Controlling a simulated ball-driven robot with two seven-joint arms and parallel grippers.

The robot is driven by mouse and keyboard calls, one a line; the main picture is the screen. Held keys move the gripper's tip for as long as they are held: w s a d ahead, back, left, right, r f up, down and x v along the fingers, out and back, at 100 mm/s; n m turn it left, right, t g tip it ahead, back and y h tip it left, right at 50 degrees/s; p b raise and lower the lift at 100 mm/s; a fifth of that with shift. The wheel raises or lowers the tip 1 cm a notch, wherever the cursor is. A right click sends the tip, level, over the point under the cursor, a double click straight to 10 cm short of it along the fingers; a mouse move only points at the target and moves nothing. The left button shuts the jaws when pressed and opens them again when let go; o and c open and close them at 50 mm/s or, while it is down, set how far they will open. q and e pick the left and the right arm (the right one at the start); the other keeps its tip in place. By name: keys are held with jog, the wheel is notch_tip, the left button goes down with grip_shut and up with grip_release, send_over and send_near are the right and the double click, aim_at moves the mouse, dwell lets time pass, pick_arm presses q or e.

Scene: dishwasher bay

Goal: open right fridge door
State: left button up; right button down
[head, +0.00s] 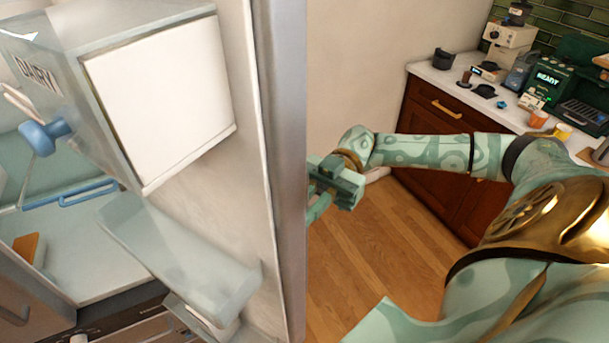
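The fridge door (284,170) stands open. Its inner side faces left, and its grey edge runs top to bottom near the middle of the head view. A dairy box (160,95) with a white front and a clear bin (180,250) are fixed to its inner side. My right gripper (322,190) is on the outer side of the door, beside its edge. The door edge partly hides its fingers, so I cannot tell whether they are open, shut or touching the door. My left gripper is not in view.
Fridge interior with a blue handle (85,193) shows at left. To the right, a dark red cabinet (430,125) carries a white counter (450,80) with a coffee machine (508,45) and several small items. Wooden floor (375,250) between door and cabinet is clear.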

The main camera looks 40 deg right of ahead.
jog(key=c, duration=1.5)
grip_release()
jog(key=shift+o, duration=0.2)
jog(key=b+v, duration=0.7)
jog(key=v, duration=0.9)
jog(key=shift+d, duration=0.2)
jog(key=shift+f, duration=0.1)
